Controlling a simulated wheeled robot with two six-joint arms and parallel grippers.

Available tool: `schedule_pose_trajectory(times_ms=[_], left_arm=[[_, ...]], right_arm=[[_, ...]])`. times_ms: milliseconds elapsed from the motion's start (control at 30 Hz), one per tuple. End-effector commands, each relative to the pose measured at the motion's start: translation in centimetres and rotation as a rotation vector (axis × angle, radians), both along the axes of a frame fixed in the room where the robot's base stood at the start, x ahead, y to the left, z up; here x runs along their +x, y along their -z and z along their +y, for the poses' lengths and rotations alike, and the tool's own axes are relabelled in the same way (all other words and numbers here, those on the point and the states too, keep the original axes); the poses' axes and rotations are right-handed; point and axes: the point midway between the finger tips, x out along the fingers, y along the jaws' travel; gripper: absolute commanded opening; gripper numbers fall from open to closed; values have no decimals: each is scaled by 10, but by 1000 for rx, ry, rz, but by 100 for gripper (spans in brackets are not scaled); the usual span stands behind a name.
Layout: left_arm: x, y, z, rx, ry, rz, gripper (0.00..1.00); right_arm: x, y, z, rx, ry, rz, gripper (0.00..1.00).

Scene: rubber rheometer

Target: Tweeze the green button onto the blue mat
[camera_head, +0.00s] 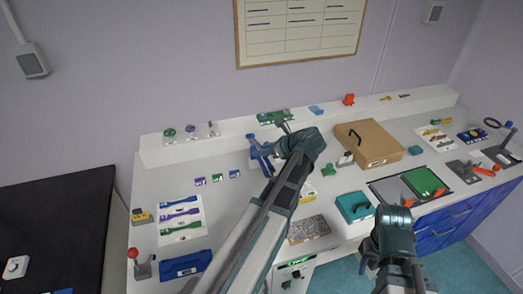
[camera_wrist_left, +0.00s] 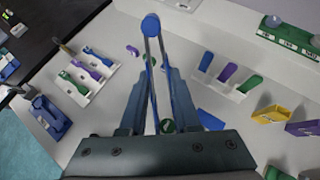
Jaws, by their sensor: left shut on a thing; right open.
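In the left wrist view my left gripper (camera_wrist_left: 152,88) is shut on tweezers (camera_wrist_left: 148,45) with two thin arms that meet at a blue round end (camera_wrist_left: 151,25). A flat blue patch (camera_wrist_left: 210,120), possibly the blue mat, lies just right of the fingers. My right gripper (camera_head: 395,203) is open and empty at the bench's front.
A brown box (camera_head: 370,143) and a teal case (camera_head: 354,206) stand on the right half. A white tray with coloured pieces (camera_head: 180,235) and a blue case (camera_head: 187,265) lie at the left. A raised white shelf (camera_head: 235,128) runs along the back.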

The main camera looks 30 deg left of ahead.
Motion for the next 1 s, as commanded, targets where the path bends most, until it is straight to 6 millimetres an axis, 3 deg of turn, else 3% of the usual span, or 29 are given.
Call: schedule_pose_trajectory(times_ms=[233, 500, 633, 1000], left_arm=[[23, 6, 2, 0, 0, 0, 0], [92, 22, 9, 0, 0, 0, 0], [116, 26, 11, 0, 0, 0, 0], [122, 27, 12, 0, 0, 0, 0]], right_arm=[[0, 6, 0, 0, 0, 0, 50], [0, 22, 0, 0, 1, 0, 50], [0, 26, 0, 0, 1, 0, 50], [0, 27, 0, 0, 1, 0, 50]])
